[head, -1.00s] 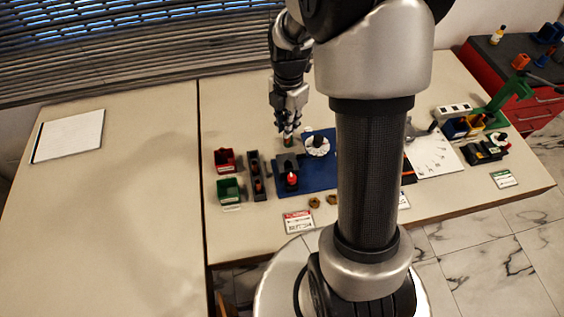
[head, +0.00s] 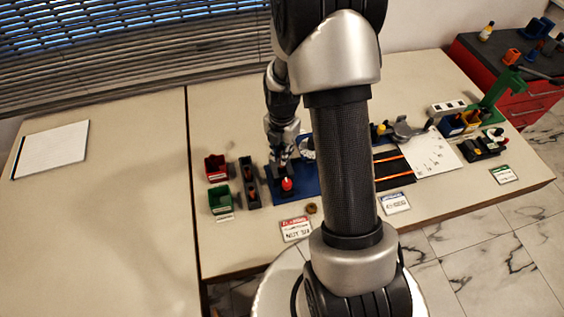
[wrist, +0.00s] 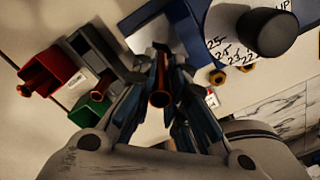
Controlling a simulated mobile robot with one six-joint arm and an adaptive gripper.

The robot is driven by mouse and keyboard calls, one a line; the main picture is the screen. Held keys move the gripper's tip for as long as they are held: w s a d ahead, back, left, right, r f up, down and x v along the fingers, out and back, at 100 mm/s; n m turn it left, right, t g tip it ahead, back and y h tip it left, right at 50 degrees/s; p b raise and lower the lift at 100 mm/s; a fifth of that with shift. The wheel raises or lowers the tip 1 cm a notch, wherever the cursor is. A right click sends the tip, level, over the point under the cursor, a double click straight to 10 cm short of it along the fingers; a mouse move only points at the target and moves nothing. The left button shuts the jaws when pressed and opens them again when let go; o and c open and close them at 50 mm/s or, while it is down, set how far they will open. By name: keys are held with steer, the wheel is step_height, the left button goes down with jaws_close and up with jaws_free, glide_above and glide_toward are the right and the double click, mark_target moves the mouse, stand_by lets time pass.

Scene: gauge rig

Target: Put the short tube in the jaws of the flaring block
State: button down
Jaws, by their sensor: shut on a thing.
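My gripper (wrist: 161,88) is shut on a copper-coloured short tube (wrist: 160,98), which I see nearly end-on in the wrist view. In the head view my gripper (head: 281,158) is low over the flaring block (head: 276,184), a dark block with a red knob (head: 287,184) on a blue base (head: 305,190).
A red bin (head: 216,167), a green bin (head: 221,200) and a grey rack (head: 248,184) stand left of the base. A numbered white dial with a black knob (wrist: 265,33) is close right of my gripper. A brass nut (head: 311,208) and label cards lie in front.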

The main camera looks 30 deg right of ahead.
steer(key=shift+f+b, duration=0.6)
steer(key=shift+f, duration=1.55)
steer(key=shift+f, duration=0.1)
steer(key=shift+f+b, duration=0.5)
steer(key=shift+f, duration=0.05)
steer(key=c, duration=1.6)
jaws_free()
steer(key=shift+r, duration=0.15)
